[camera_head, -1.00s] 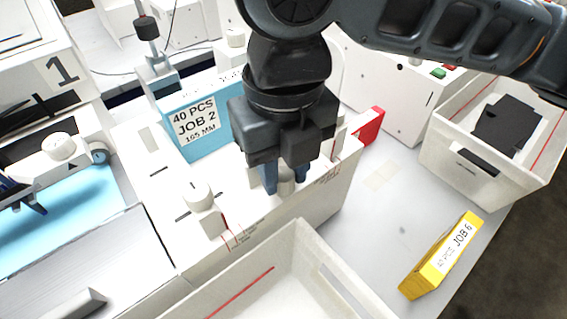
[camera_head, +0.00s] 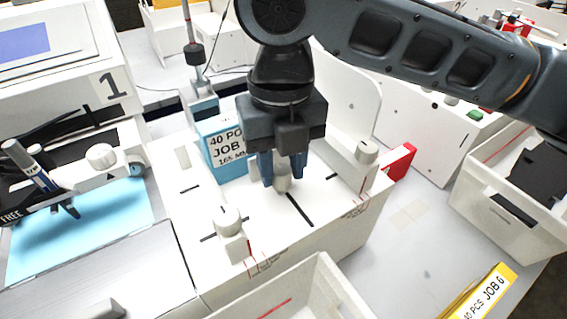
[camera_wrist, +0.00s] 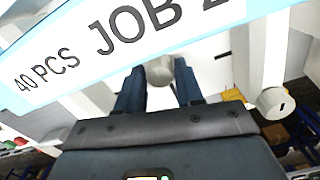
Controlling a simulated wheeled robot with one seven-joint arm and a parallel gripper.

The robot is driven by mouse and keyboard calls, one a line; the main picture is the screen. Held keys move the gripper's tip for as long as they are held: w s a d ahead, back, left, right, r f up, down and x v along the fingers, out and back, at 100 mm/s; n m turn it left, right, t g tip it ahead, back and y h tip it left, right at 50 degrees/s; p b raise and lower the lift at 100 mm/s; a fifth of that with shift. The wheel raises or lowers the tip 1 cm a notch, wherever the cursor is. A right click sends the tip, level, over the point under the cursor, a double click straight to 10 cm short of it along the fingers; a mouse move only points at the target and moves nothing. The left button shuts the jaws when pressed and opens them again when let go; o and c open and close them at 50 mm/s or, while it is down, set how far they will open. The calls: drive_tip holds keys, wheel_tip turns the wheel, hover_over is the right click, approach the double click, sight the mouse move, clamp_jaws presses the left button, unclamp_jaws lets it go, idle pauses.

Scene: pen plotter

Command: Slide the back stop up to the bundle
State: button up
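The light-blue bundle (camera_head: 222,150), labelled 40 PCS JOB 2, 165 MM, stands upright on the white slotted deck (camera_head: 270,225). Its label also fills the top of the wrist view (camera_wrist: 110,40). The knob also shows between the fingers in the wrist view (camera_wrist: 160,70). A dark slot runs from the knob toward the deck's front edge. My gripper hides the bundle's right part, and I cannot tell whether the stop touches it.
Other white knobs stand at the deck's front left (camera_head: 229,220) and right (camera_head: 367,151), by red scale marks. A red block (camera_head: 400,162) lies at right. An open bin (camera_head: 310,290) is in front. A yellow JOB 6 pack (camera_head: 485,295) lies at lower right.

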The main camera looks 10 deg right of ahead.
sight(281, 169)
drive_tip(key=o, duration=0.3)
drive_tip(key=shift+o, duration=0.2)
drive_tip(key=shift+r, duration=3.9)
